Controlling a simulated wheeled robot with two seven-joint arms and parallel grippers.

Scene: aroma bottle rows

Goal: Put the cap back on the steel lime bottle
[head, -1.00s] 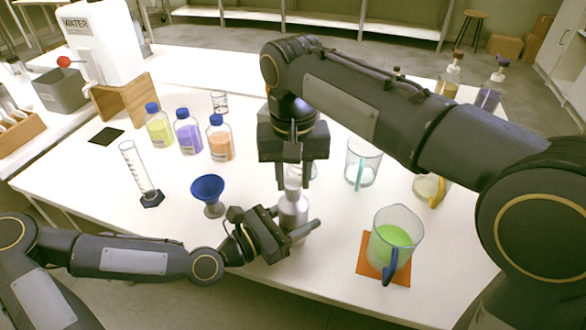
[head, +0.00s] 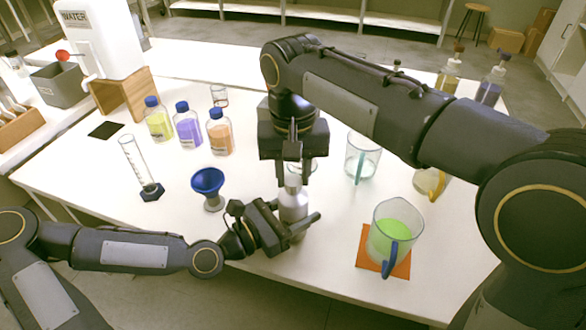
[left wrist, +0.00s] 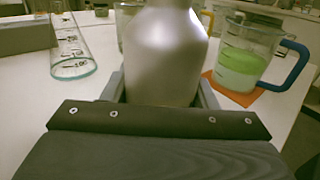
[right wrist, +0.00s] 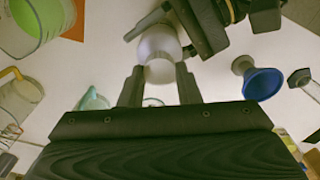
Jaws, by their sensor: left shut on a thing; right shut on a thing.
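The steel bottle (head: 293,208) stands upright near the table's front edge. My left gripper (head: 300,226) is shut around its body from the left. The bottle's body and shoulder also fill the middle of the left wrist view (left wrist: 167,55). My right gripper (head: 296,177) points down directly above the bottle and is shut on the cap. The small grey cap (right wrist: 159,72) shows between its fingertips in the right wrist view, in line with the bottle's neck. The fingers hide the neck in the head view, so I cannot tell how far the cap is seated.
A blue funnel on a stand (head: 208,184) is left of the bottle. A jug of green liquid (head: 393,236) stands on an orange mat (head: 368,262) to the right. Clear beakers stand behind, including one with a teal handle (head: 363,152). Several capped bottles (head: 187,128) are at the back left.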

